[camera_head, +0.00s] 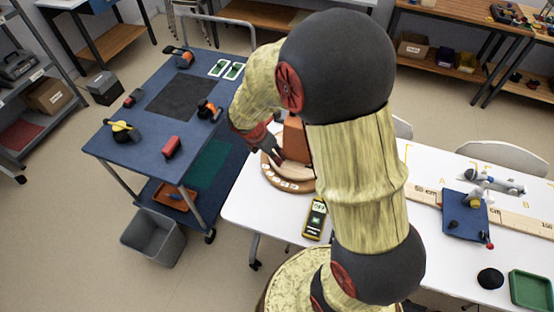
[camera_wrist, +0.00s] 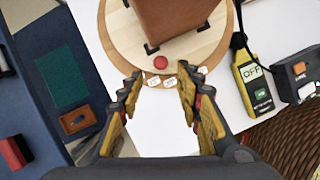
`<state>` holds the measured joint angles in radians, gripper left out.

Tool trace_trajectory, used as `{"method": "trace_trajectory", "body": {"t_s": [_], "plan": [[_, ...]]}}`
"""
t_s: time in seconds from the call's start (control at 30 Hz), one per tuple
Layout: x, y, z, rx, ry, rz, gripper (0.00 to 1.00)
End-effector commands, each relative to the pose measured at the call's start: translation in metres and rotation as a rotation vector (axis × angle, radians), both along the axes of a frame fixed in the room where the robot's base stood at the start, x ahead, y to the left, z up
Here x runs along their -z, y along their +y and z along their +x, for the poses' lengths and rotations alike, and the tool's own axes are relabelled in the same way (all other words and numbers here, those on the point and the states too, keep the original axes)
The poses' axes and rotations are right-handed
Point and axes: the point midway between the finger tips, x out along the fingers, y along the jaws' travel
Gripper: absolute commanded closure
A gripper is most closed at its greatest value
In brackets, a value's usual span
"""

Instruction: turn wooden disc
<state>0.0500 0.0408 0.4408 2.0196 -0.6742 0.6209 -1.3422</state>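The round wooden disc (camera_head: 268,172) lies on the white table at its left end, partly hidden behind my arm. In the wrist view the disc (camera_wrist: 122,38) fills the top middle, with small white labels (camera_wrist: 168,84) along its near edge and a red round spot (camera_wrist: 160,63). A brown box-shaped speaker (camera_wrist: 172,18) stands on the disc; it also shows in the head view (camera_head: 295,140). My gripper (camera_wrist: 158,88) is open and empty, its fingertips near the disc's labelled edge. I cannot tell whether they touch it.
A yellow meter reading OFF (camera_wrist: 252,82) lies on the white table right of the disc, beside a dark device (camera_wrist: 298,80). A blue cart (camera_head: 140,150) with tools stands to the left. A ruler board (camera_head: 520,218) and a blue plate (camera_head: 462,222) lie on the table's right part.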

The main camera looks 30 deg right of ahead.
Motion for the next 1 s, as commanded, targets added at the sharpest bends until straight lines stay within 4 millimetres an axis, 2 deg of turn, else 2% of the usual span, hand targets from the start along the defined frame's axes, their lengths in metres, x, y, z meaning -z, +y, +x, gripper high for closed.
{"method": "trace_trajectory", "body": {"t_s": [0.17, 0.5, 0.63, 0.87, 1.0], "plan": [[0.017, -0.006, 0.001, 0.002, 0.002, -0.001, 0.65], [0.064, -0.025, 0.006, 0.004, 0.002, 0.001, 0.65], [0.070, -0.028, 0.007, 0.002, 0.000, 0.000, 0.65], [0.070, -0.028, 0.007, 0.003, 0.000, 0.000, 0.65], [0.070, -0.028, 0.007, 0.003, 0.000, 0.001, 0.73]]}}
